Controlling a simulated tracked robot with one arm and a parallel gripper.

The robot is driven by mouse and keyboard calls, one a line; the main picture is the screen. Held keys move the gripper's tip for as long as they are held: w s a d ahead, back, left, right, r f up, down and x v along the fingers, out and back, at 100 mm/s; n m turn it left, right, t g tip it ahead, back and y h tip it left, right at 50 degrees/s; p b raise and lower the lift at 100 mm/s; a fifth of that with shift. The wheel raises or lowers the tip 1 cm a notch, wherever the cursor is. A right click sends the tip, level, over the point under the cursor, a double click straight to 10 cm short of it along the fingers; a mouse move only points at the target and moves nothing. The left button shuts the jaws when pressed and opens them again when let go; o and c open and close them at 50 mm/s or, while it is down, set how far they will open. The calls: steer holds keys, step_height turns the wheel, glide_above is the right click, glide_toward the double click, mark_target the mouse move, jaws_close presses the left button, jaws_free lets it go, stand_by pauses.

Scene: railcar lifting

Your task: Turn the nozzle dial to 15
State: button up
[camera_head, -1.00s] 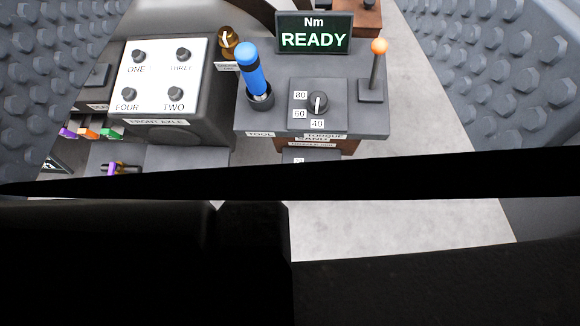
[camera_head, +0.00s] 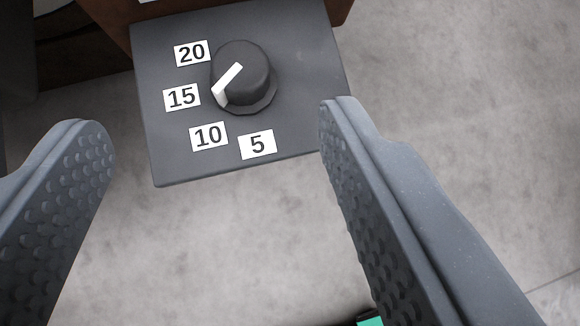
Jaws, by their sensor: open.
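The nozzle dial (camera_head: 256,75) is a round dark knob with a white pointer, on a dark grey panel (camera_head: 300,40) in the upper middle of the view. Its pointer is turned to the lower left, roughly toward the gap between the labels 15 (camera_head: 182,97) and 10 (camera_head: 208,136). Labels 20 (camera_head: 192,53) and 5 (camera_head: 257,144) stand above and below these. My gripper (camera_head: 216,118) is open and empty. Its two studded grey fingers are wide apart at left and right, with the dial in the picture between and beyond their tips, not visibly touched.
A brown body (camera_head: 110,22) shows behind the panel at the top. Pale grey floor (camera_head: 240,250) lies below and around the panel. A small green thing (camera_head: 370,321) shows at the bottom edge.

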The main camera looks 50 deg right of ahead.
mark_target(243, 68)
steer(key=b+x, duration=0.1)
steer(key=x, duration=0.3)
steer(key=s+f+b+x, duration=0.1)
steer(key=x, duration=0.4)
steer(key=b+x, duration=0.1)
steer(key=x, duration=0.4)
steer(key=shift+s+d+f+b, duration=0.15)
steer(key=shift+s+f+b, duration=0.1)
steer(key=shift+f+b, duration=0.15)
steer(key=c, duration=1)
steer(key=shift+o, duration=0.9)
steer(key=shift+d, duration=0.55)
steer(key=shift+a, duration=0.4)
steer(key=shift+c, duration=0.9)
